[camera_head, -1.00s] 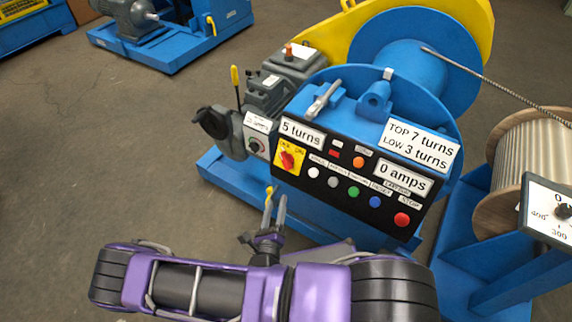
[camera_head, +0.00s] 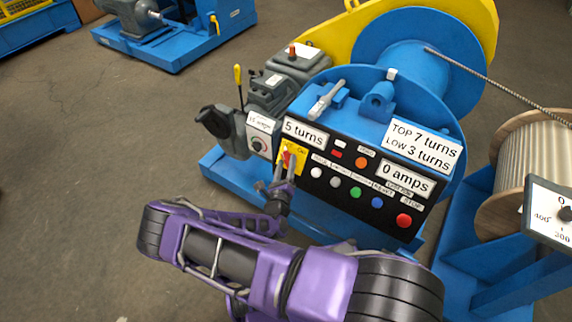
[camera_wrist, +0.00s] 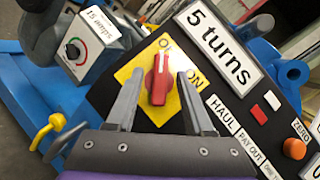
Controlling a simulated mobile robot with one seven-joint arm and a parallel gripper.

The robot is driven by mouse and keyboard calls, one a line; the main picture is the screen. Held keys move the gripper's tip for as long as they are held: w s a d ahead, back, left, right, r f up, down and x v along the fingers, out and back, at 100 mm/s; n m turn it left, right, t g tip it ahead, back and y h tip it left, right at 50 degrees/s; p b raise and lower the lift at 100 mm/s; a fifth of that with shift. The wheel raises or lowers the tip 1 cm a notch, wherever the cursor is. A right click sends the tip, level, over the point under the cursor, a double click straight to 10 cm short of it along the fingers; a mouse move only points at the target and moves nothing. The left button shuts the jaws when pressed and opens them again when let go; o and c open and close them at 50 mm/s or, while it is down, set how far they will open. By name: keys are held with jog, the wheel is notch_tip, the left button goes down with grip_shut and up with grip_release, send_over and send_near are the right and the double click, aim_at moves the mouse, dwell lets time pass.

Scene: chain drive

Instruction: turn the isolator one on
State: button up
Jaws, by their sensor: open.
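The isolator is a red rotary knob (camera_wrist: 158,80) on a yellow plate (camera_wrist: 133,72) marked with OFF, partly hidden, and ON. My gripper (camera_wrist: 157,88) is open, with one finger on each side of the knob. Whether either finger touches it I cannot tell. In the head view my gripper (camera_head: 276,172) is in front of the yellow plate (camera_head: 300,158) and hides part of the knob.
The black panel (camera_head: 330,205) carries a "5 turns" display (camera_head: 305,133), a "0 amps" display (camera_head: 405,178) and several buttons, including a red one (camera_head: 404,220). A "15 amps" dial box (camera_wrist: 90,45) is to the left. A yellow-tipped lever (camera_head: 238,80) stands behind.

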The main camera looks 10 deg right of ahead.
grip_shut()
dwell(0.5)
jog(key=m+h+b, duration=0.1)
jog(key=m, duration=0.1)
jog(key=m+h+b, duration=0.1)
jog(key=m, duration=0.1)
jog(key=m+h+b, duration=0.1)
jog(key=shift+a+f+m+g+h, duration=0.15)
jog(key=shift+f+m+g+h, duration=0.15)
jog(key=shift+m+h, duration=0.1)
jog(key=shift+w+a+r+m+g+h+b, duration=0.1)
jog(key=shift+m+g+h+b, duration=1.2)
jog(key=shift+m, duration=1.95)
jog(key=shift+w+a+r+m+g+h+b, duration=0.15)
jog(key=shift+m+g+h+b, duration=0.75)
jog(key=shift+m+g+b, duration=1.55)
jog(key=shift+w+r+m+g+h+b, duration=0.2)
jog(key=shift+m+g+h, duration=0.95)
jog(key=shift+m, duration=2.85)
jog(key=shift+s+f, duration=0.1)
jog(key=shift+f, duration=0.05)
